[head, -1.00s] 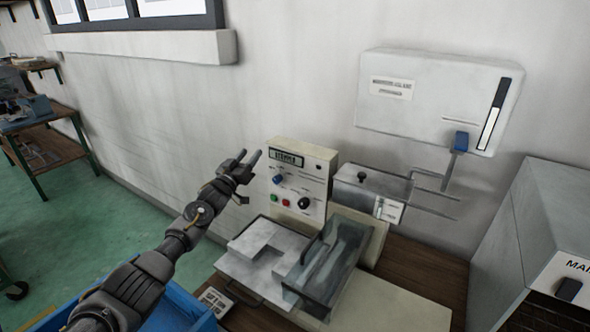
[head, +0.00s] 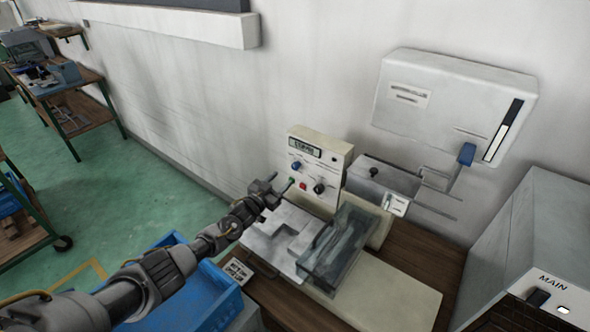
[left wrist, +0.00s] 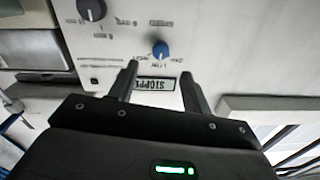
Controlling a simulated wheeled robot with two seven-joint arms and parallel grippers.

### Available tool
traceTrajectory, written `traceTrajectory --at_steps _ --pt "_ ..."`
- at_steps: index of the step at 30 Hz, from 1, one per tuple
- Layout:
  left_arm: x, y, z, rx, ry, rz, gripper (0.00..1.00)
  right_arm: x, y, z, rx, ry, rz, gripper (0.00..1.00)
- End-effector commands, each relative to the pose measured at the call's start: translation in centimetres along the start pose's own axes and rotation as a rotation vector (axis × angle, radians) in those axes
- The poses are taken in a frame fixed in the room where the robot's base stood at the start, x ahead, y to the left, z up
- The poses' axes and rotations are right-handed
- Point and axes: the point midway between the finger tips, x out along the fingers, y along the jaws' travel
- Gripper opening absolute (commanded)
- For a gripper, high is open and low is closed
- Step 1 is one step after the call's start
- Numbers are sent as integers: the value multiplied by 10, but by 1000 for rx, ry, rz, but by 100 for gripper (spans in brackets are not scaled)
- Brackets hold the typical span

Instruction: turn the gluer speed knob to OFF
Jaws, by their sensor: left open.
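The cream control panel (head: 333,163) stands upright against the wall. It carries a blue knob (head: 296,166), a black knob (head: 319,188), a green and a red button and a small display (head: 305,147). In the left wrist view the blue knob (left wrist: 160,50) has small blurred labels around it, and the inverted display (left wrist: 156,84) appears to read STOPPED. The black knob (left wrist: 91,10) is at the top left there. I cannot read which knob is gluer speed. My left gripper (head: 283,186) is open and empty before the panel's lower left, touching no knob visibly. My right gripper is not in view.
A metal tray (head: 262,243) and a clear cover (head: 335,245) lie below the panel. A wall box (head: 450,95) with a blue lever hangs at the right. A grey MAIN cabinet (head: 520,225) stands far right. A blue bin (head: 190,295) sits below my arm.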

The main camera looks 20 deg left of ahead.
Motion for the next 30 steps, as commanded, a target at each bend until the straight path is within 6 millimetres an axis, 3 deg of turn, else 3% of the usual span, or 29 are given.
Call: traceTrajectory --at_steps 3,12,18,29,30 --pt "28 1 7 3 4 0 49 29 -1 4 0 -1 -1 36" --pt "68 0 5 1 3 -1 49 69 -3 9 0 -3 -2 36" --pt "79 0 2 1 0 0 49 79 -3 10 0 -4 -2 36" --pt "82 0 -1 0 0 0 49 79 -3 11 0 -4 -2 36" --pt "82 0 -1 0 0 1 43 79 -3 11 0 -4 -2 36"
